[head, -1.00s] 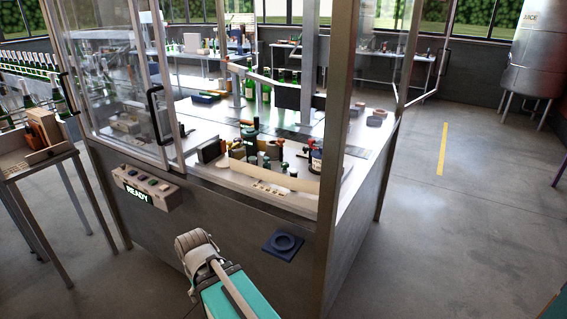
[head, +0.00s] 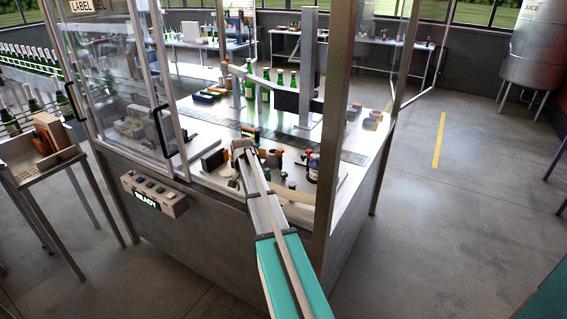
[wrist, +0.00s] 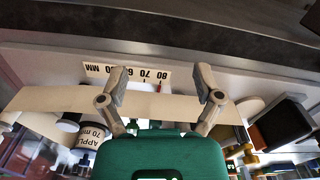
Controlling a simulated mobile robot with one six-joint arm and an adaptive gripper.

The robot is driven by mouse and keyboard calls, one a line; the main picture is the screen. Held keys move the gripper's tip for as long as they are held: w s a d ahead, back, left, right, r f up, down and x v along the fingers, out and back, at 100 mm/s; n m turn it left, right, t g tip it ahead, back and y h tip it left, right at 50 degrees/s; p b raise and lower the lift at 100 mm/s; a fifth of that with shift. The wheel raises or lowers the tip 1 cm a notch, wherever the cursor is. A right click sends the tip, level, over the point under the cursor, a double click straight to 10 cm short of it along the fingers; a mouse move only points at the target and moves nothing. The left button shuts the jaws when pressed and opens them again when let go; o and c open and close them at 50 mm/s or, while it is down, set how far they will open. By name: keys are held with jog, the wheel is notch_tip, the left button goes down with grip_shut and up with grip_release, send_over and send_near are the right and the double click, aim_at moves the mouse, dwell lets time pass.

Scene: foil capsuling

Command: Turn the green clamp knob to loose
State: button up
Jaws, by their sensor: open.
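My gripper (wrist: 161,85) is open in the wrist view, its two fingers spread apart with nothing held between them. A millimetre scale (wrist: 130,73) printed on a pale surface shows beyond the fingers, upside down. In the head view my gripper (head: 243,148) is inside the machine's front opening, above the work deck, and the arm hides part of what stands there. I cannot single out the green clamp knob with certainty; small dark green tops (head: 284,175) stand just right of the arm. Whether the knob is tight or loose cannot be seen.
A cream strip (wrist: 55,99) crosses behind the fingers. A jar labelled APPL 70 mm (wrist: 89,137) and a black block (wrist: 283,124) flank the gripper. In the head view, a steel post (head: 336,120) stands right of the arm, and a glass door (head: 110,90) stands left.

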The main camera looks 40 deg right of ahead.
jog(key=w+d+r+m+p, duration=0.2)
jog(key=w+d+r, duration=0.1)
jog(key=d, duration=0.4)
jog(key=w+d+r+m+p, duration=0.1)
jog(key=w+d+r+p, duration=0.15)
jog(key=d, duration=0.45)
notch_tip(320, 180, up, 3)
jog(key=m+p, duration=0.3)
send_over(283, 173)
jog(key=shift+s, duration=0.15)
jog(key=shift+f+b, duration=0.1)
jog(key=shift+b, duration=0.25)
notch_tip(283, 173, down, 14)
jog(key=b, duration=1.3)
jog(key=shift+r, duration=0.2)
jog(key=shift+b, duration=0.3)
